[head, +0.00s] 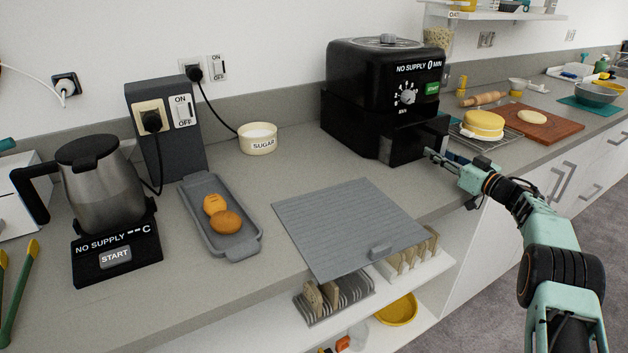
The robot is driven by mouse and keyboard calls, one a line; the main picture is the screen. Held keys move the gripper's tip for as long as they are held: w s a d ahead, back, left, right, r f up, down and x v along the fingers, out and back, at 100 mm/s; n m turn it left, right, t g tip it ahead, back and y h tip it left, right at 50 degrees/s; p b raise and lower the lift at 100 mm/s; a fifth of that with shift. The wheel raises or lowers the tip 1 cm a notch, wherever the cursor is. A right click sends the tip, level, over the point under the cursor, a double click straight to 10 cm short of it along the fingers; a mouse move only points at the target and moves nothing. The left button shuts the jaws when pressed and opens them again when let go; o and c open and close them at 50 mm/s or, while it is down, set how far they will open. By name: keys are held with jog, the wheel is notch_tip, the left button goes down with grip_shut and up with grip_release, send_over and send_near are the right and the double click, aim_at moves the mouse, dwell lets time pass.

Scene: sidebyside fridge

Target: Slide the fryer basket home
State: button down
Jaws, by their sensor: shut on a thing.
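The black fryer (380,75) stands on the counter at upper centre, with a dial, a green start button and a display reading "NO SUPPLY 0 MIN". Its black fryer basket (400,148) is at the lower front and juts out past the upper body. How far it stands out is hard to tell, black on black. My gripper (430,154) comes in from the right at the basket's front and is shut on its handle. The fingers and the handle are small and dark here, so the exact grip is hard to see.
A grey slatted board (345,220) lies at the counter's front edge. A rack with a yellow cake (483,124) stands close right of my gripper. A sugar bowl (258,138) and a grey tray (205,195) with two brown items are left. Open shelving lies below.

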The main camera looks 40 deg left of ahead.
jog(key=shift+a+r+b, duration=0.15)
jog(key=shift+a+r, duration=0.1)
jog(key=shift+r, duration=0.25)
jog(key=shift+a+r+b, duration=0.15)
jog(key=shift+a+r, duration=0.05)
jog(key=shift+r, duration=0.3)
dwell(0.9)
jog(key=c, duration=1.6)
grip_release()
jog(key=shift+f, duration=0.1)
jog(key=shift+s+d+f, duration=0.1)
jog(key=shift+d+f, duration=0.3)
jog(key=shift+d, duration=0.15)
jog(key=shift+s+d+f, duration=0.1)
jog(key=shift+s+d, duration=0.1)
jog(key=shift+d, duration=0.1)
jog(key=v, duration=1.1)
jog(key=shift+w+d+f, duration=0.1)
jog(key=shift+w+f, duration=0.05)
jog(key=shift+f, duration=0.25)
jog(key=shift+r, duration=0.1)
